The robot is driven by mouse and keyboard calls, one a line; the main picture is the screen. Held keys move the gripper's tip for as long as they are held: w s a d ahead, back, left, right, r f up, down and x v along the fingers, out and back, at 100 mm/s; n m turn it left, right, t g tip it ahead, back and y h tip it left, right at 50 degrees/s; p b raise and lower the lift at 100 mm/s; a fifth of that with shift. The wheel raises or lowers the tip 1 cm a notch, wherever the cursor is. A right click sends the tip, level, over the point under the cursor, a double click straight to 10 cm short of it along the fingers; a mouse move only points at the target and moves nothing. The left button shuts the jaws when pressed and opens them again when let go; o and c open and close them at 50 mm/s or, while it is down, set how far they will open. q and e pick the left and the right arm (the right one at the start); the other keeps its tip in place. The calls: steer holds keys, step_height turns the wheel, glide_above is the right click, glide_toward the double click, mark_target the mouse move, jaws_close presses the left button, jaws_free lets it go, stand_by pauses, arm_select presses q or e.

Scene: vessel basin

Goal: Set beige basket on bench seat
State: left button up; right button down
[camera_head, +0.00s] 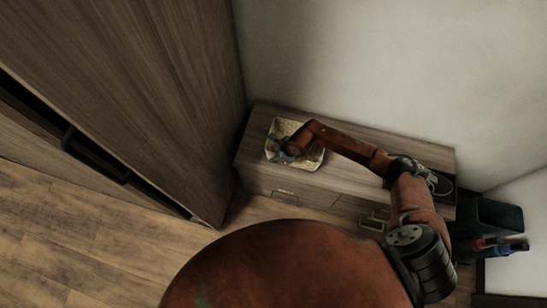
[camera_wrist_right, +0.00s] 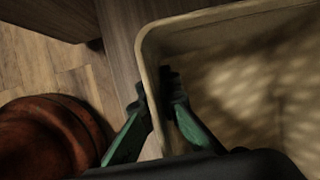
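The beige basket (camera_head: 313,155) is on the wooden bench seat (camera_head: 345,176), near its left end in the head view. It looks upright and shows no clear gap above the seat. My right gripper (camera_head: 281,149) is at the basket's left wall. In the right wrist view, the fingers of my right gripper (camera_wrist_right: 157,88) straddle the basket's wall (camera_wrist_right: 152,60), one inside and one outside, close against it. The inside of the basket (camera_wrist_right: 250,85) looks empty there. My left gripper is not in view.
A tall wooden cabinet (camera_head: 150,80) with a dark handle stands left of the bench. A pale wall (camera_head: 390,65) is behind it. A dark item (camera_head: 440,185) lies at the seat's right end. A black bin (camera_head: 492,218) with blue and red items stands right.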

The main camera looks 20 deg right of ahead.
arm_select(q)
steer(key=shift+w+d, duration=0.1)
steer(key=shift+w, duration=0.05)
arm_select(e)
steer(key=shift+f, duration=0.1)
steer(key=c, duration=2.6)
jaws_free()
steer(key=o, duration=0.4)
steer(key=shift+o, duration=0.2)
steer(key=shift+r, duration=0.25)
steer(key=p+v, duration=0.2)
steer(key=v, duration=0.3)
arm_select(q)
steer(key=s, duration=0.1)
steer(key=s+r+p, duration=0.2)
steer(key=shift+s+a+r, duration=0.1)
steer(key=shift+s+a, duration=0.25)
arm_select(e)
steer(key=v, duration=0.7)
steer(key=shift+f, duration=0.1)
